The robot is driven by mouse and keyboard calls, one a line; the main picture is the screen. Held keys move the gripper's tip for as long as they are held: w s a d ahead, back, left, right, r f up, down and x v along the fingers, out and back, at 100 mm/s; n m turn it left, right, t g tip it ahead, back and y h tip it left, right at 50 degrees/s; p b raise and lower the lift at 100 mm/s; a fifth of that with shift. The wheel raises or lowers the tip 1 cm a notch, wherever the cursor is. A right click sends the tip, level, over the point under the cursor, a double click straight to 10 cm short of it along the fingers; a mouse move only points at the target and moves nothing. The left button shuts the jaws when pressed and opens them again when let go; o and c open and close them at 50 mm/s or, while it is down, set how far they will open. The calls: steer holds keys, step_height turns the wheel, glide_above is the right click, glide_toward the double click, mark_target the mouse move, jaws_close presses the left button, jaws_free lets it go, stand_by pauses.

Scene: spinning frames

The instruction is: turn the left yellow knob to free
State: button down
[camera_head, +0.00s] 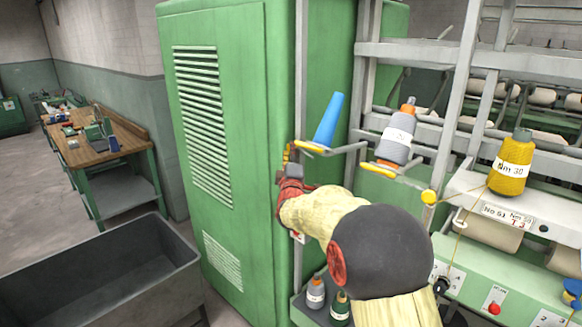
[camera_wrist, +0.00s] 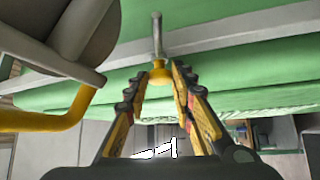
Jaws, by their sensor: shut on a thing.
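Another yellow knob (camera_head: 429,197) shows farther right on the machine. I cannot tell which way the held knob is turned.
A blue cone (camera_head: 328,121) and a grey spool (camera_head: 398,134) stand on arms close to the right of my gripper. A tall green cabinet (camera_head: 225,90) is at the left. A yellow spool (camera_head: 511,166) stands farther right. A dark bin (camera_head: 100,275) is at lower left.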

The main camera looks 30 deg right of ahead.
steer(key=shift+w+a+f+m+g+h+b, duration=0.2)
steer(key=shift+m+g+h+b, duration=0.8)
steer(key=shift+m+h+b, duration=1.9)
steer(key=shift+w+f+m+g+h+b, duration=0.25)
steer(key=shift+m+g+h+b, duration=0.75)
steer(key=shift+m+h+b, duration=1.85)
steer(key=shift+w+a+f+m+g+h+b, duration=0.2)
steer(key=shift+m+g+h+b, duration=1.1)
steer(key=shift+m+b, duration=2.95)
steer(key=shift+d+m+h, duration=0.1)
steer(key=shift+m+h, duration=0.35)
steer(key=shift+m, duration=0.05)
steer(key=c, duration=1.8)
jaws_free()
steer(key=o, duration=0.3)
steer(key=shift+r, duration=0.1)
